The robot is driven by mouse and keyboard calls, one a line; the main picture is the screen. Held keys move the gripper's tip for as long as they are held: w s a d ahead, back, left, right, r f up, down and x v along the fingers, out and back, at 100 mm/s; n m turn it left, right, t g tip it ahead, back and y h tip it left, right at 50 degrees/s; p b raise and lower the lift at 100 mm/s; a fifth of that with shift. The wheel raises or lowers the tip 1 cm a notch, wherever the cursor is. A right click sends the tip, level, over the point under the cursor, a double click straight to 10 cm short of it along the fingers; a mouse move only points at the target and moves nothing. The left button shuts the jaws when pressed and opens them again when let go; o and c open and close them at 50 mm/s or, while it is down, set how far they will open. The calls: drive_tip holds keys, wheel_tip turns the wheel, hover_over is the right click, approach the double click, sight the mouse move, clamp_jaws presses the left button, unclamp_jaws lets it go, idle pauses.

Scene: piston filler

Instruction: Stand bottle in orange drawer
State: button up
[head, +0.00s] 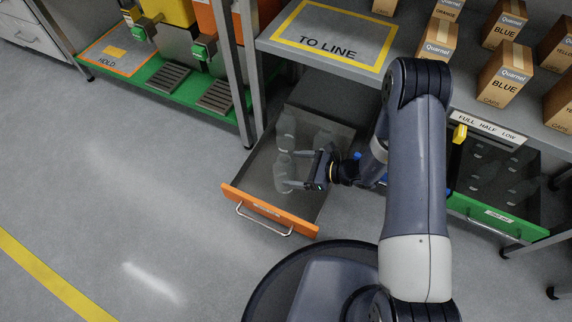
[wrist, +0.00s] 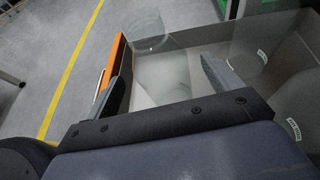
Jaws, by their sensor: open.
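The orange drawer (head: 268,210) is pulled open below the bench, and its orange front also shows in the wrist view (wrist: 113,70). A clear bottle (head: 282,178) stands upright in it, nearest the front. My gripper (head: 293,170) is open over the drawer, its fingers pointing left at this bottle. I cannot tell whether they touch it. In the wrist view a clear rounded bottle part (wrist: 150,30) shows beyond my open fingers (wrist: 168,75). Two more clear bottles stand farther back, one at the left (head: 286,125) and one at the right (head: 324,140), partly hidden.
A green drawer (head: 495,215) with several hollows is open at the right. The bench (head: 285,45) above holds the TO LINE mat (head: 335,38) and several cartons (head: 500,80). A steel leg (head: 240,110) stands left of the orange drawer. The floor at left is clear.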

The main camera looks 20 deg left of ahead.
drive_tip(key=p+v, duration=0.1)
drive_tip(key=v, duration=0.6)
drive_tip(key=shift+d+r+p, duration=0.2)
drive_tip(key=shift+d+p, duration=0.05)
drive_tip(key=shift+p, duration=0.15)
drive_tip(key=shift+o, duration=0.3)
drive_tip(key=shift+s, duration=0.1)
drive_tip(key=shift+o, duration=1.2)
